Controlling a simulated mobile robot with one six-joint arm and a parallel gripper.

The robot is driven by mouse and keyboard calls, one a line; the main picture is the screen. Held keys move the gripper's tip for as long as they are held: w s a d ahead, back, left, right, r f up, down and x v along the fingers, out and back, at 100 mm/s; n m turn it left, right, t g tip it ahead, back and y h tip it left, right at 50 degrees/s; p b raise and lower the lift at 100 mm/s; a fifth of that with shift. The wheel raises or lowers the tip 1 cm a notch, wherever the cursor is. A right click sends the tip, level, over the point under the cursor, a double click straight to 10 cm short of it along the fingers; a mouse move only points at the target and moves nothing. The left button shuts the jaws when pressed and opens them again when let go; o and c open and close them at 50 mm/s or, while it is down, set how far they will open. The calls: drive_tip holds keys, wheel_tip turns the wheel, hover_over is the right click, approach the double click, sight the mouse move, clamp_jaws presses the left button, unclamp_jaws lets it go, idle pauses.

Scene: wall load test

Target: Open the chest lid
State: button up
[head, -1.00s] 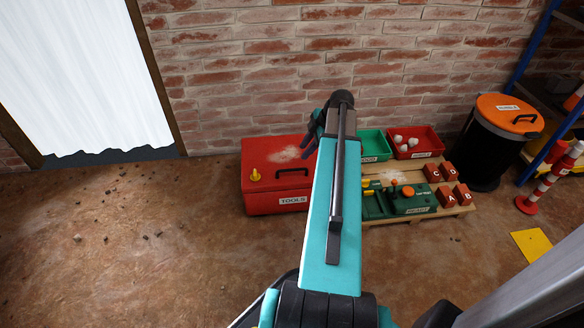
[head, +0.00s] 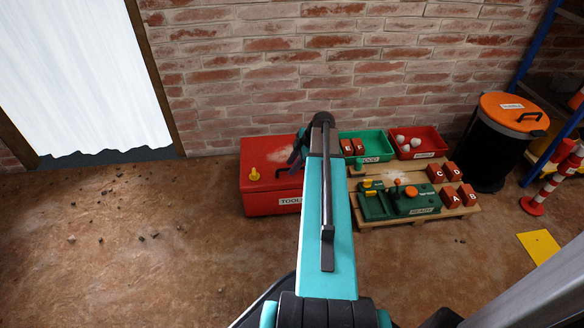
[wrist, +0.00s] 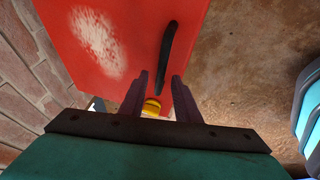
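The red chest (head: 262,201) labelled TOOLS stands against the brick wall with its lid (head: 262,162) closed. A yellow knob (head: 254,174) is on the left part of the chest. My gripper (head: 297,150) is over the lid's right part in the head view. In the wrist view its two fingers (wrist: 159,78) are apart with nothing held. The handle (wrist: 166,58) shows beyond the fingertips, and the yellow knob (wrist: 152,106) shows between the fingers. I cannot tell whether the fingers touch the chest.
Right of the chest are a green bin (head: 376,147), a red bin (head: 420,144) with white balls, and a pallet with a green control panel (head: 402,204) and red lettered blocks. An orange-lidded black barrel (head: 492,150) stands farther right. The floor at left is mostly clear, with small debris.

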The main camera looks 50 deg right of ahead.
drive_tip(key=shift+f, duration=0.1)
clamp_jaws()
drive_tip(key=shift+w, duration=0.15)
